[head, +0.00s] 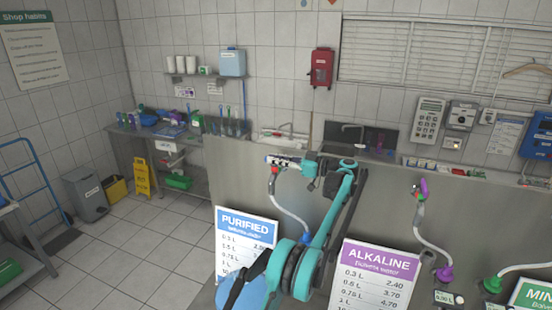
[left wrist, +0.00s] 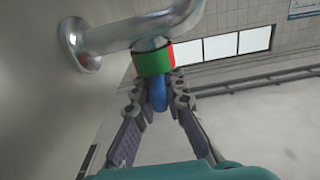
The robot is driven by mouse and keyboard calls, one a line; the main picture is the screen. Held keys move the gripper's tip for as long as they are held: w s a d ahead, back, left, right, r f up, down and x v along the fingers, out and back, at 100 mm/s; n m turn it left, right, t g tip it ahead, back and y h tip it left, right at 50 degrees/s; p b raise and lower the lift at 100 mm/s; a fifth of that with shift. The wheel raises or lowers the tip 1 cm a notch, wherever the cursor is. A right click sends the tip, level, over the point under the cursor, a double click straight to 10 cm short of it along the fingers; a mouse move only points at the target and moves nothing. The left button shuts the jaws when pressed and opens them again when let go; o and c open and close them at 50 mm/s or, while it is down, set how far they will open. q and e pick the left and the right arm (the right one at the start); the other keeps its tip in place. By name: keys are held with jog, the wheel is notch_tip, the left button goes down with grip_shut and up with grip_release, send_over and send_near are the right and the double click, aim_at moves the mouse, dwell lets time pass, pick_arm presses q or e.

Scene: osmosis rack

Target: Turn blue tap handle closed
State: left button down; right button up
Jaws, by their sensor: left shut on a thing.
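My left gripper (head: 284,162) is at the tap above the blue "PURIFIED" price board. In the left wrist view its two fingers (left wrist: 158,96) are shut on the blue tap handle (left wrist: 158,92), one finger on each side. The handle hangs below a green and red collar (left wrist: 153,62) on a shiny metal pipe (left wrist: 125,32) fixed to a steel panel. In the head view the gripper largely hides the handle. My right gripper is not in view.
A pale hose (head: 288,207) hangs below the tap. The "PURIFIED" board (head: 246,240) and "ALKALINE" board (head: 376,278) stand in front of the steel panel (head: 235,170). A purple-handled tap (head: 424,187) is to the right.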

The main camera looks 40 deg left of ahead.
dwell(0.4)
pick_arm(q)
jog(key=c, duration=1.6)
grip_release()
jog(key=v, duration=1.1)
jog(key=shift+w+d, duration=0.2)
jog(key=shift+d, duration=0.1)
jog(key=shift+d, duration=0.2)
jog(key=shift+a, duration=0.1)
